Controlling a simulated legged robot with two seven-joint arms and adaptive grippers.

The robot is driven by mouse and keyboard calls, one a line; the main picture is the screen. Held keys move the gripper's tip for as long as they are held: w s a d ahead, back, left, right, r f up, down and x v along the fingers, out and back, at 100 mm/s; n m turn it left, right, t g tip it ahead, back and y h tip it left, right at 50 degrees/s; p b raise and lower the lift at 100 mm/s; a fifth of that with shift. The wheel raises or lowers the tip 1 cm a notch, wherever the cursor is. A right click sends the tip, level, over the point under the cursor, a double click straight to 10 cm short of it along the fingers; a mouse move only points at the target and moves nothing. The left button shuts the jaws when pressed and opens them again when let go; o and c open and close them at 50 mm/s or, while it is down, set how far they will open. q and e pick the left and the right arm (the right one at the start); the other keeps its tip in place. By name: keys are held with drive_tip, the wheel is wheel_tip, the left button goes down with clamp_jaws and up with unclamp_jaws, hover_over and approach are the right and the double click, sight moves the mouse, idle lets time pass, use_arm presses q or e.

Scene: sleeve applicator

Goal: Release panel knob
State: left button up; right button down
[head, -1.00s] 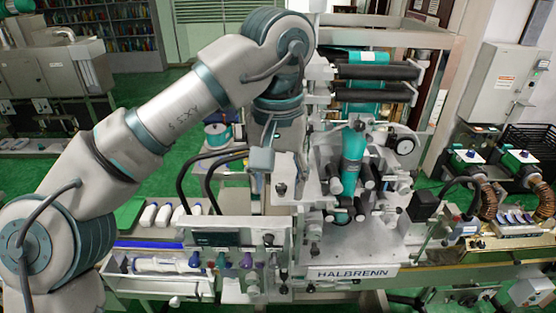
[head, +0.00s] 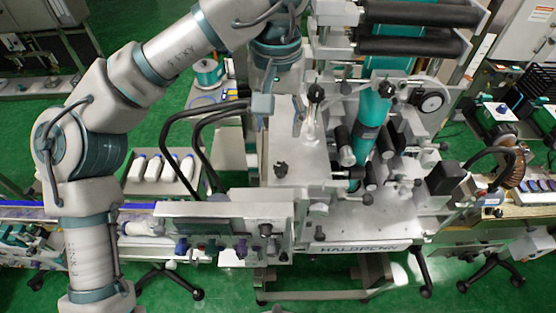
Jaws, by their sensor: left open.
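The control panel (head: 225,210) is a pale metal box with a dark screen on the front of the machine. Several small knobs sit along its front, among them a bluish one (head: 182,246), a purple one (head: 241,247) and a dark one (head: 266,229). I cannot tell which one the task means. My left gripper (head: 280,112) hangs from the wrist above and behind the panel. It is open, with nothing seen between its fingers and apart from the knobs. My right gripper is not in view.
The machine's teal roller (head: 369,128) and metal mounts stand right of my left gripper. Black cables (head: 172,135) arch left of it. White bottles (head: 170,166) stand in a tray behind the conveyor. A black box (head: 446,178) sits at the machine's right.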

use_arm(q)
hover_over(281, 166)
drive_tip(key=f, duration=0.6)
drive_tip(key=shift+w+a+f, duration=0.2)
drive_tip(key=shift+w+f, duration=0.1)
drive_tip(key=shift+f, duration=0.05)
drive_tip(key=f, duration=0.3)
drive_tip(key=s+d+f, duration=0.1)
drive_tip(key=shift+f, duration=0.35)
drive_tip(key=shift+w+a+f, duration=0.15)
drive_tip(key=shift+f, duration=0.2)
drive_tip(key=shift+w+a, duration=0.1)
drive_tip(key=shift+a, duration=0.15)
drive_tip(key=shift+c, duration=1)
drive_tip(key=c, duration=0.8)
drive_tip(key=shift+d, duration=0.2)
clamp_jaws()
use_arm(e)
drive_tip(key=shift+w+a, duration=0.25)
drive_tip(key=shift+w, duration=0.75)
